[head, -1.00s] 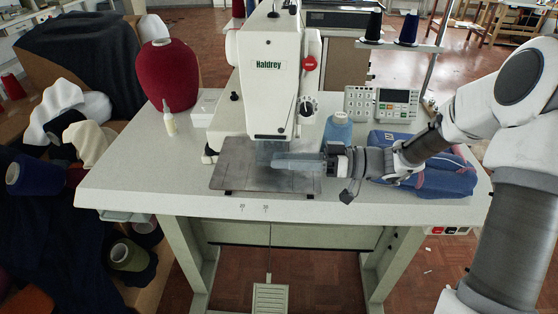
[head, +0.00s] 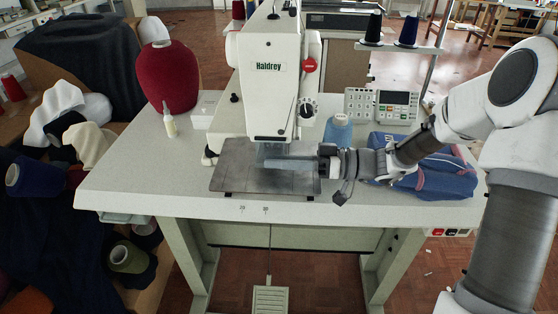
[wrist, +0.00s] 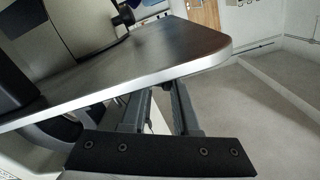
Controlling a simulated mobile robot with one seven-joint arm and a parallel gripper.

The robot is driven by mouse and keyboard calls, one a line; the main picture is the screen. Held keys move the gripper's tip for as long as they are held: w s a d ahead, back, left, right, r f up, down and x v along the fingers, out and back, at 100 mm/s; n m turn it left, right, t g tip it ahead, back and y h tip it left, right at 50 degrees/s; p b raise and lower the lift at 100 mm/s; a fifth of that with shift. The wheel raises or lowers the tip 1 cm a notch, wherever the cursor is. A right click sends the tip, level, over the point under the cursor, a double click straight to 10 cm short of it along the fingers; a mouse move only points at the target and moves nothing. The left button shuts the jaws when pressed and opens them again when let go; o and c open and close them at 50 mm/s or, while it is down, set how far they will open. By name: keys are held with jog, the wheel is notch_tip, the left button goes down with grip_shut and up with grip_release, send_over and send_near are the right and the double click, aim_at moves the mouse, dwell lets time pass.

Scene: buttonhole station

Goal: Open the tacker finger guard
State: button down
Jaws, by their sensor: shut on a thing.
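The tacker (head: 270,90) is a white machine marked Haldrey. Its finger guard (head: 290,163) is a pale blue-grey strip low in front of the needle area, above the metal work plate (head: 240,180). My gripper (head: 324,165) comes from the right and is shut on the right end of the guard. In the wrist view, my gripper's two fingers (wrist: 160,105) reach up behind a dark plate with a bright edge and rounded corner. That plate hides the fingertips, and I cannot tell there which part it is.
A blue thread cone (head: 338,132) and a keypad (head: 382,105) stand behind my gripper. A folded blue garment (head: 440,178) lies under my forearm. A red cone (head: 168,75) and a small bottle (head: 169,122) stand at left. The table's front left (head: 140,185) is clear.

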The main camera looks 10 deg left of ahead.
aim_at(279, 142)
jog(key=m+p, duration=0.1)
jog(key=m, duration=0.1)
jog(key=s+r+m+p, duration=0.1)
jog(key=m, duration=0.1)
jog(key=shift+r, duration=0.3)
jog(key=m+p, duration=0.1)
jog(key=r+m, duration=0.1)
jog(key=m+p, duration=0.1)
jog(key=shift+s+r+m+p, duration=0.25)
jog(key=shift+s+m+p, duration=0.05)
jog(key=shift+p, duration=0.05)
jog(key=shift+w+r+m+p, duration=0.1)
jog(key=shift+r+m+p, duration=0.4)
jog(key=shift+m+p, duration=0.7)
jog(key=shift+w+r+m+p, duration=0.1)
jog(key=shift+r+m+p, duration=0.35)
jog(key=shift+m+p, duration=0.75)
jog(key=shift+w+r+m+p, duration=0.1)
jog(key=shift+r+m+p, duration=0.55)
jog(key=shift+m, duration=0.85)
jog(key=shift+f, duration=0.15)
jog(key=c, duration=0.7)
grip_release()
